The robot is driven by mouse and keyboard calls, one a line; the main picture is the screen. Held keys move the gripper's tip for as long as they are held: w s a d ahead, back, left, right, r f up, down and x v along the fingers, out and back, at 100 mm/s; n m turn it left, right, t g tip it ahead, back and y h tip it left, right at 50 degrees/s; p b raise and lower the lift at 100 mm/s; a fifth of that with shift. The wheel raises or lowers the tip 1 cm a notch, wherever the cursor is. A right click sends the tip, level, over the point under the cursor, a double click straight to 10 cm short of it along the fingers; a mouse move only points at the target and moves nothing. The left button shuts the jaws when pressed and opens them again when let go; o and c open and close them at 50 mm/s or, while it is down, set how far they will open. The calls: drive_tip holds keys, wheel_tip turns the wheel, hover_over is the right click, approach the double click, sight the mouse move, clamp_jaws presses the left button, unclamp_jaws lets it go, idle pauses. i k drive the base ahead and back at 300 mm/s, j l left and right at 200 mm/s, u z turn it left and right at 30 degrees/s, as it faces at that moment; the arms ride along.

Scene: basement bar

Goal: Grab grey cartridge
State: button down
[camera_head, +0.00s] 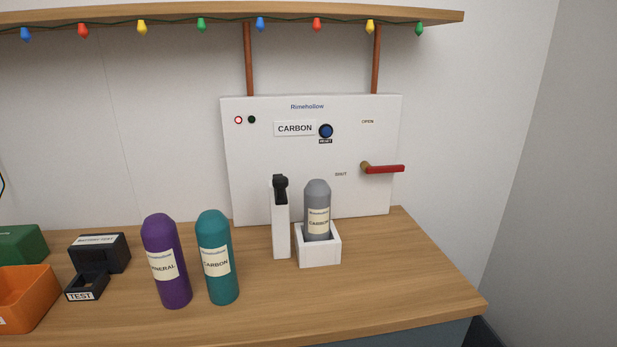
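The grey cartridge (317,205) stands upright in a white square holder (319,255) in front of the white panel. It has a dark grey body and a cream label that reads "CARBON" in part. Its lower end is hidden inside the holder. A white post (281,225) with a black top piece stands just left of the holder. My gripper is not in the head view.
A teal cartridge (218,290) and a purple cartridge (167,290) stand on the wooden counter (405,285), left of the holder. A dark "TEST" box (82,295), an orange bin (30,300) and a green box lie farther left. A red lever (385,169) sticks out from the panel (250,165). The counter's right part is clear.

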sight(317, 193)
drive_tip(key=i+j+u, duration=0.1)
drive_tip(key=i+u, duration=0.15)
drive_tip(key=u, duration=0.2)
drive_tip(key=i+u, duration=0.25)
drive_tip(key=u, duration=0.2)
drive_tip(key=i+l+u, duration=0.1)
drive_tip(key=i+u, duration=0.15)
drive_tip(key=u, duration=0.15)
